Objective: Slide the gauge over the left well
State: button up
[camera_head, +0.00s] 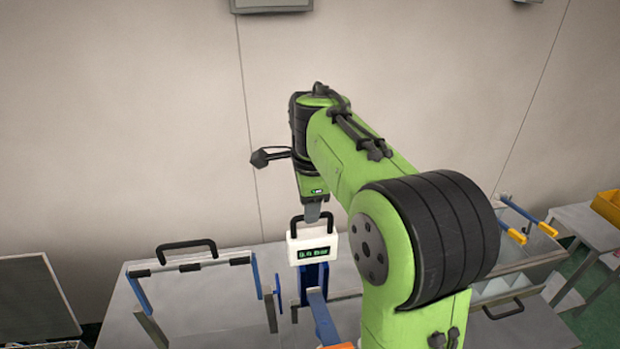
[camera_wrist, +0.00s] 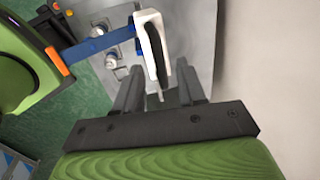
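The gauge (camera_head: 313,240) is a white box with a green-lit display and a black loop handle. It stands upright at a blue slide (camera_head: 315,285) on the bench. In the wrist view the gauge (camera_wrist: 147,22) is seen from above. My gripper (camera_head: 312,212) is at the handle from above; in the wrist view its two fingers (camera_wrist: 160,75) stand apart on either side of the handle, with gaps visible. Two round metal fittings (camera_wrist: 111,62) show beside the blue bar in the wrist view; I cannot tell which is the left well.
A grey lidded case (camera_head: 190,310) with a black handle stands left of the gauge. A blue bar with an orange end (camera_head: 324,318) projects in front of it. A bin (camera_head: 515,290) with a handle is at the right, with a yellow tray (camera_head: 606,205) beyond. The wall is behind.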

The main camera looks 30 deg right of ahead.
notch_tip(320, 180, up, 13)
jog(key=s+p, duration=0.2)
jog(key=p, duration=0.1)
jog(key=shift+s+a+r, duration=0.2)
jog(key=shift+s+a, duration=0.1)
jog(key=shift+a, duration=0.15)
